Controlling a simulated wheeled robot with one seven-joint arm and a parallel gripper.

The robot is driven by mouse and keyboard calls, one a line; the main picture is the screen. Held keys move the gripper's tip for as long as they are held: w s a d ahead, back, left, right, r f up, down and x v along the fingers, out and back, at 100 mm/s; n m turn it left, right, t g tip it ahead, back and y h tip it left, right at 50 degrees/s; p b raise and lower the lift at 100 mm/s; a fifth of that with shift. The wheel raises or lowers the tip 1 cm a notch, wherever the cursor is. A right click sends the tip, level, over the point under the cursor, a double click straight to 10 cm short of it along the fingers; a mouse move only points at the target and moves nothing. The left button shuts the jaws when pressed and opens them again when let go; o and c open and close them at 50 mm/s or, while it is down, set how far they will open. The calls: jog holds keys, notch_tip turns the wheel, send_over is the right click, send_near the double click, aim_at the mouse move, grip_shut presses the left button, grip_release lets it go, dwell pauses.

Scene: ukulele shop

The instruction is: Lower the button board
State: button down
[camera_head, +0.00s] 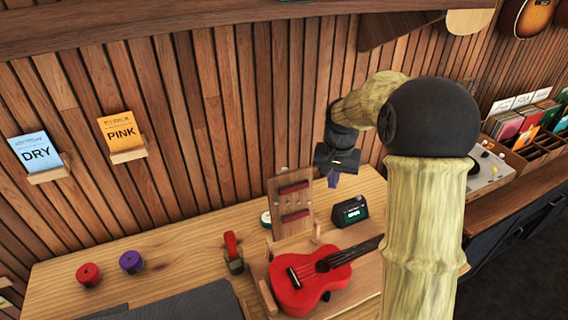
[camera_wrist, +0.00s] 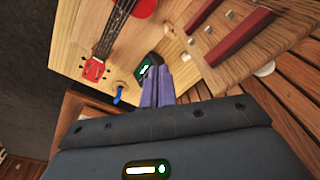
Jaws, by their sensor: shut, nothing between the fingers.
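The button board looks to be the upright wooden board (camera_head: 281,207) with two dark red bars and small pale studs between them. It stands at the back of the wooden table, behind the red ukulele. In the wrist view the board (camera_wrist: 262,55) fills the upper right, seen close and at a slant. My gripper (camera_head: 333,181) hangs above and to the right of the board's top, apart from it. Its purple fingers are together and empty. In the wrist view the gripper (camera_wrist: 158,84) shows below and left of the board.
The red ukulele (camera_head: 296,289) lies on a wooden stand in front of the board. A dark device with a green display (camera_head: 350,212) stands right of the board. A red-topped item (camera_head: 232,252) stands to the left. The slatted wall (camera_head: 215,120) is close behind.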

jog(key=w+a+r+n+p, duration=0.1)
jog(key=w+a+r+n, duration=0.2)
jog(key=a, duration=0.4)
jog(key=w+a+r+n+p, duration=0.2)
jog(key=w+a+r+n, duration=0.2)
jog(key=w+a, duration=0.3)
jog(key=shift+w+r+n+t+y, duration=0.3)
jog(key=shift+w+n+y, duration=0.1)
jog(key=shift+w, duration=0.4)
jog(key=shift+a, duration=0.1)
jog(key=shift+f, duration=0.1)
notch_tip(320, 180, down, 9)
jog(key=s+p, duration=0.2)
jog(key=p, duration=0.2)
jog(key=shift+d+p, duration=0.4)
jog(key=shift+d, duration=0.05)
jog(key=shift+s, duration=0.15)
